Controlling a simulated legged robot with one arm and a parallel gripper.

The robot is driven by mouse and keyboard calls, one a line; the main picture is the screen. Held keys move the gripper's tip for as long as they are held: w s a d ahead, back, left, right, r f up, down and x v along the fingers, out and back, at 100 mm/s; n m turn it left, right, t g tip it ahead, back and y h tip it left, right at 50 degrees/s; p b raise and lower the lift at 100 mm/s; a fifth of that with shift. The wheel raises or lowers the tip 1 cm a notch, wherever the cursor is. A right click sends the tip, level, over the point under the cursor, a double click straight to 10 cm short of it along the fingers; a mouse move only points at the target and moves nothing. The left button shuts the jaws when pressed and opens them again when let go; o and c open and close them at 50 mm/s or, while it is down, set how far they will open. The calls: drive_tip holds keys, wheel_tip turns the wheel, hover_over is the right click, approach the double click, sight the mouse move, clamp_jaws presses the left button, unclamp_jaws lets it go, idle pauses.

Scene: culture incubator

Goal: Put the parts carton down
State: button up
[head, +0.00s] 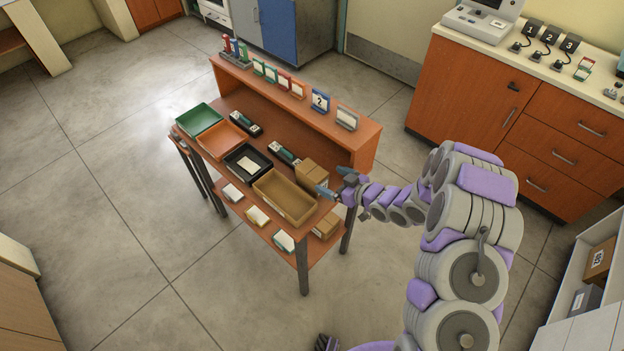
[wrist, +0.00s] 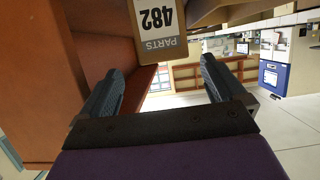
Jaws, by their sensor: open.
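The parts carton (head: 312,172) is a small brown cardboard box on the table top, at its right end behind the tan tray (head: 284,199). It seems to rest on the table. In the wrist view the carton (wrist: 135,8) is at the top, with an upside-down label (wrist: 158,28) reading PARTS 482. My gripper (head: 334,182) is at the table's right edge, just right of the carton. In the wrist view its jaws (wrist: 160,68) are spread wide with nothing between them. The carton lies beyond the fingertips; its far side is hidden.
Green (head: 198,119), orange (head: 224,138) and black (head: 246,162) trays line the table's front. A raised shelf (head: 300,107) with cards runs along the back. Another carton (head: 326,225) sits on the lower shelf. Open floor (head: 130,220) lies left; drawers (head: 500,110) stand right.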

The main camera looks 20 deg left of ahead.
sight(323, 176)
drive_tip(key=x, duration=0.4)
drive_tip(key=shift+b, duration=0.3)
drive_tip(key=b+x, duration=0.1)
drive_tip(key=x, duration=0.3)
drive_tip(key=shift+s+a, duration=0.15)
drive_tip(key=shift+a, duration=0.1)
drive_tip(key=shift+w+a+b, duration=0.25)
drive_tip(key=shift+a+b, duration=0.05)
drive_tip(key=shift+a, duration=0.1)
drive_tip(key=shift+c, duration=0.3)
drive_tip(key=c, duration=1.3)
